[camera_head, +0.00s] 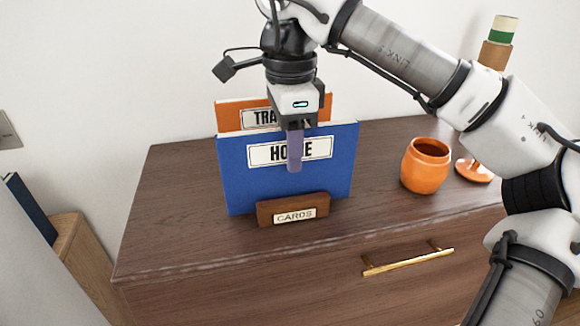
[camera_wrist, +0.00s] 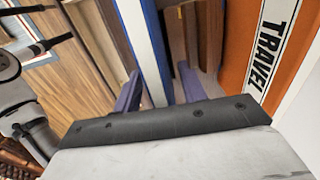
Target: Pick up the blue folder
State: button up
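The blue folder (camera_head: 335,175), labelled HOME, stands upright behind a small brown holder (camera_head: 265,212) marked CARDS on the wooden cabinet. My gripper (camera_head: 294,152) points down over the folder's top edge, with one purple finger in front of its label. The other finger is hidden behind the folder in the head view. In the wrist view, my gripper (camera_wrist: 162,92) is open, with a finger on each side of the blue folder's edge (camera_wrist: 157,50). A gap shows on the right side; contact on the left is unclear.
An orange folder (camera_head: 225,114), labelled TRAVEL, stands close behind the blue one. It also shows in the wrist view (camera_wrist: 238,50). An orange pot (camera_head: 426,170) stands to the right on the cabinet (camera_head: 175,200). The cabinet top left of the folders is clear.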

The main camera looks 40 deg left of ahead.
grip_shut()
jog(key=shift+r, duration=0.15)
